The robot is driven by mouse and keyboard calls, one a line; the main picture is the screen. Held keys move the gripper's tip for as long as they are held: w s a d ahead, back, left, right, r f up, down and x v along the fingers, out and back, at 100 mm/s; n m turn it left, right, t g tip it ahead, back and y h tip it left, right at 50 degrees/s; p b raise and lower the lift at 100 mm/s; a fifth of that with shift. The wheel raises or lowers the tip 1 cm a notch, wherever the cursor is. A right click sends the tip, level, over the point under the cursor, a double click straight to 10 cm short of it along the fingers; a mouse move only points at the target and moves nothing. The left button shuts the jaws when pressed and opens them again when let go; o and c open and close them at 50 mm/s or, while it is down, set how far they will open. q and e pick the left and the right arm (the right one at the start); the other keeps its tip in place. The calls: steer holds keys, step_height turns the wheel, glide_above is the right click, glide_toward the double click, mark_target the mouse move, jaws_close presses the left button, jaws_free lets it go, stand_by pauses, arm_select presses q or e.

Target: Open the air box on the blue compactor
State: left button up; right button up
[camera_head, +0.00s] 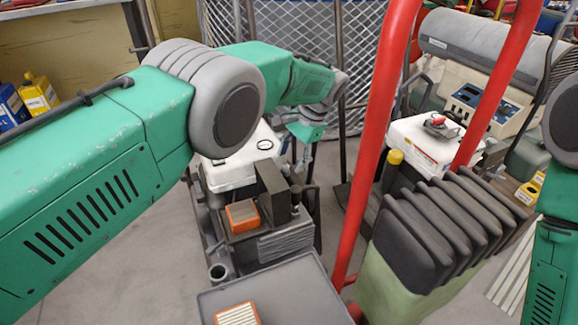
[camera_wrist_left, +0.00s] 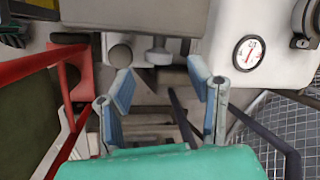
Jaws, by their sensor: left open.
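In the head view a compactor engine with a white tank (camera_head: 228,170) stands below my left arm; I see no blue on it. A dark block (camera_head: 272,192), perhaps the air box or its cover, stands beside an orange pleated filter (camera_head: 243,215) on the engine. In the left wrist view a dark grey box (camera_wrist_left: 135,14) with a knob (camera_wrist_left: 158,52) lies beyond the fingers, beside the white tank with a round gauge (camera_wrist_left: 249,52). My left gripper (camera_wrist_left: 164,95) is open and empty, apart from the box. My right gripper is out of view.
A grey tray (camera_head: 275,285) with another orange filter (camera_head: 237,314) is at the bottom. A red bar frame (camera_head: 362,190) and a black bellows (camera_head: 440,225) stand right of the engine. Wire mesh (camera_head: 310,35) is behind. Bare floor lies left.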

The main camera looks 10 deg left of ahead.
arm_select(q)
steer(key=v, duration=0.8)
steer(key=shift+d+r, duration=0.2)
steer(key=shift+d, duration=0.1)
steer(key=shift+w+a, duration=0.1)
steer(key=shift+w, duration=0.05)
